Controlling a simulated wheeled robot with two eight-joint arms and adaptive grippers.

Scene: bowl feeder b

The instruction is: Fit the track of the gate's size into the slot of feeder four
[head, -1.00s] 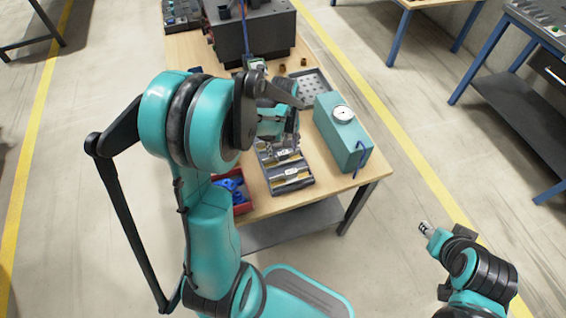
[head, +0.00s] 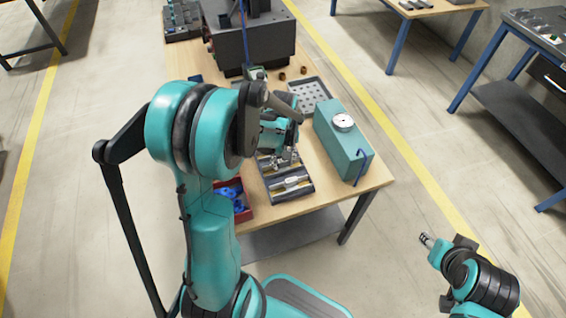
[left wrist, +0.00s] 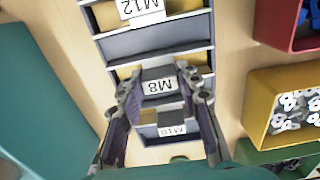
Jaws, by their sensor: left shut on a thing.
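A dark grey rack (head: 302,198) lies on the wooden table, with tracks in its slots. In the left wrist view its rows (left wrist: 112,48) carry a track labelled M12 (left wrist: 145,10), a bare slot, a track labelled M8 (left wrist: 160,82) and one labelled M10 (left wrist: 170,130). My left gripper (head: 285,160) is over the rack; in the wrist view its fingers (left wrist: 158,92) are shut on the M8 track. I cannot tell whether that track is lifted. My right gripper (head: 426,240) hangs away from the table, its opening unclear. I cannot identify the slot of feeder four.
A dark machine (head: 252,45) stands at the table's back. A teal box with a dial (head: 343,145) is right of the rack, a grey perforated tray (head: 312,92) behind it. A red bin (head: 245,213) is at front left; a yellow bin (left wrist: 255,105) shows in the wrist view.

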